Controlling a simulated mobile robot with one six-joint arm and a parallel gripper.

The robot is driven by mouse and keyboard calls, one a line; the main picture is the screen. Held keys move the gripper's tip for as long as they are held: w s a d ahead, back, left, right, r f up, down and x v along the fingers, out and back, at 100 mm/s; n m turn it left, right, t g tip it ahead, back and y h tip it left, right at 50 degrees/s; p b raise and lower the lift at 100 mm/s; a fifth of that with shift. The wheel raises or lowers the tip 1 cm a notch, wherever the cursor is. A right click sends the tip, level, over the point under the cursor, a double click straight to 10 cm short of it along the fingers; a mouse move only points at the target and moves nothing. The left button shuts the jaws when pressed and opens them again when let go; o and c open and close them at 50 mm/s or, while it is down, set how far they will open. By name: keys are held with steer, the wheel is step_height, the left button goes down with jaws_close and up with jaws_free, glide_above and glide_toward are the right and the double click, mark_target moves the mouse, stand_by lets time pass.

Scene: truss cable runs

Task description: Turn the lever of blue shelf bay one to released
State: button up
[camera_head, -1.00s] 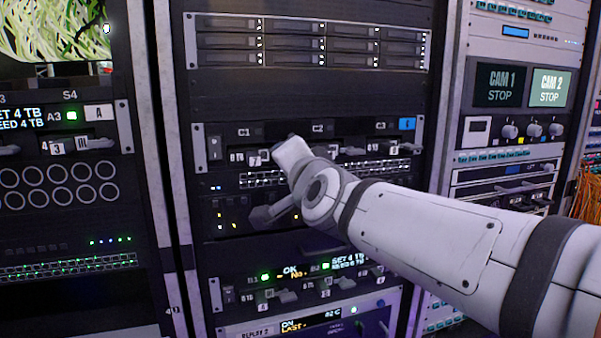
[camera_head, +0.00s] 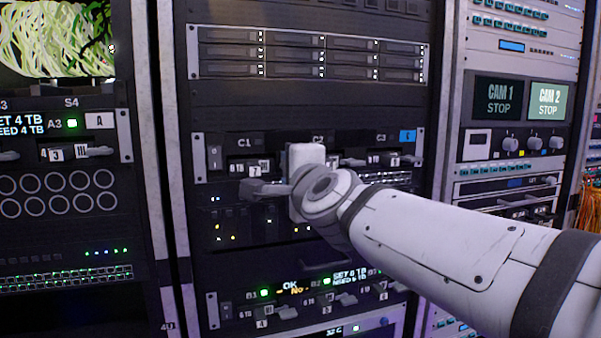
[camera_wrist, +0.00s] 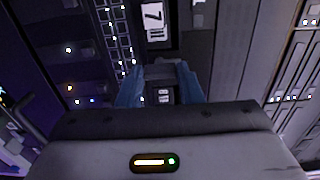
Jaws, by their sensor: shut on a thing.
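The blue-tagged shelf (camera_head: 408,136) is a dark unit with bays marked C1, C2 and C3 in the head view. Bay one (camera_head: 244,142), marked C1, is at its left, with small white labels below the mark. My gripper (camera_head: 250,189) reaches left to the front of bay one. In the wrist view the blue fingers of my gripper (camera_wrist: 161,88) are shut around a small grey piece, the bay-one lever (camera_wrist: 160,71). A white label with a 7 lies just above it there. Most of the lever is hidden in the head view, so its angle is unclear.
A drive unit (camera_head: 310,52) is above the shelf. Another lever shelf (camera_head: 214,309) is below, and a white-tagged shelf (camera_head: 100,121) is in the left rack. CAM monitors (camera_head: 498,98) stand at the right.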

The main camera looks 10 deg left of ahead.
steer(key=shift+r, duration=0.1)
stand_by(0.3)
steer(key=o, duration=1)
steer(key=p+v, duration=0.2)
steer(key=v, duration=0.5)
steer(key=shift+s+d, duration=0.2)
steer(key=shift+s, duration=0.15)
